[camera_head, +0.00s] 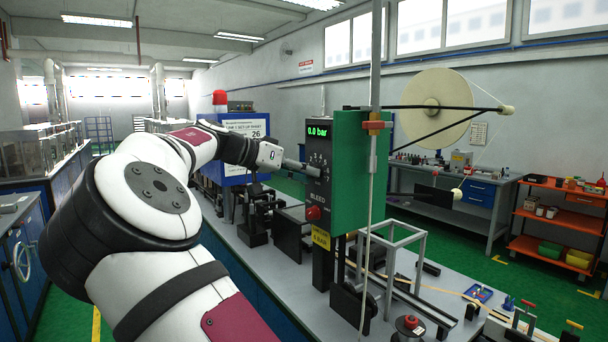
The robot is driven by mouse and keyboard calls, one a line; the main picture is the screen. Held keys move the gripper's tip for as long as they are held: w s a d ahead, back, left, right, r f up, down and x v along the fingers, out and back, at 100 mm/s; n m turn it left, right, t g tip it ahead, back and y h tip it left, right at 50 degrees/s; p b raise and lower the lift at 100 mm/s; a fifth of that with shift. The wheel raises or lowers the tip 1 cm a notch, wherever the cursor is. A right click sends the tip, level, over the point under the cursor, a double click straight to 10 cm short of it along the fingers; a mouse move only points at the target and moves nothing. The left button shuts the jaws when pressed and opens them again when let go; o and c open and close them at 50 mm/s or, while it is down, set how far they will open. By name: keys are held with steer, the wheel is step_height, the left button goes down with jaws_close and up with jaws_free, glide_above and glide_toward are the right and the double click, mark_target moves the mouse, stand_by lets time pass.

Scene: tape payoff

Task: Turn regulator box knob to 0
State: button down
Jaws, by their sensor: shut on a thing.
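The regulator box (350,190) is green with a dark front panel, mounted on a post above the workbench. Its green display (318,132) reads 0.0 bar. My arm reaches in from the lower left, and my gripper (309,169) is at the middle of the dark panel, below the display. The gripper is shut on the knob, which it mostly hides, so the knob's pointer and scale cannot be read. A red button (313,213) sits lower on the panel, below the gripper.
A vertical pole (373,220) with a red clamp stands right of the box. A large tape reel (435,105) is behind it. The workbench (440,290) below holds rails, a frame and small parts. A blue box with a red lamp (219,98) stands behind my arm.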

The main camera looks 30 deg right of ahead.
steer(key=shift+w+f+n+g+h+b, duration=0.15)
steer(key=shift+n+g+h+b, duration=0.3)
steer(key=shift+n+g, duration=0.75)
steer(key=shift+w+r+n+g+h+b, duration=0.1)
steer(key=shift+n+g+h+b, duration=0.35)
steer(key=shift+n, duration=1.35)
steer(key=c, duration=1.3)
jaws_free()
steer(key=v, duration=1.2)
steer(key=shift+w, duration=0.15)
